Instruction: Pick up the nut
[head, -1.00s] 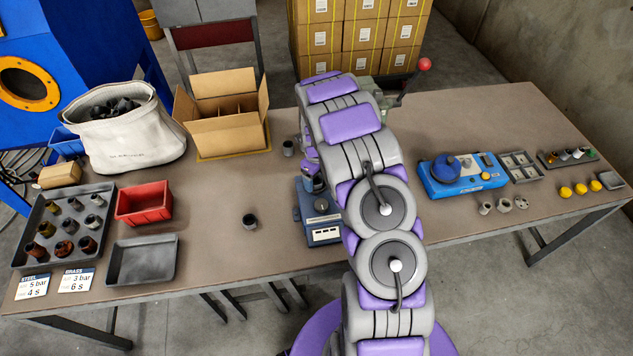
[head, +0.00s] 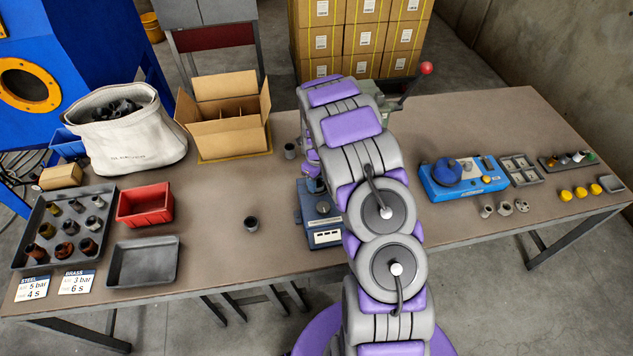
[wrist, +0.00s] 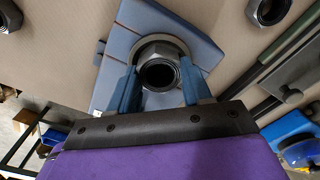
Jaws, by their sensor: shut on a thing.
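The nut (wrist: 158,74) is a dark, round, hollow fitting, seen in the wrist view over a blue bench device (wrist: 128,45). My gripper (wrist: 160,82) is shut on it, with one blue finger on each side. I cannot tell whether the nut still touches the device. In the head view the device (head: 325,230) stands at the front middle of the table, and my arm hides part of it. The fingers and their contact with the nut are not clear there.
Separate dark fittings stand on the table at left (head: 251,224) and behind (head: 290,151). A grey parts tray (head: 22,250), red bin (head: 145,204) and empty grey tray (head: 143,262) are at left. A blue device (head: 465,178) is at right. The table between has free room.

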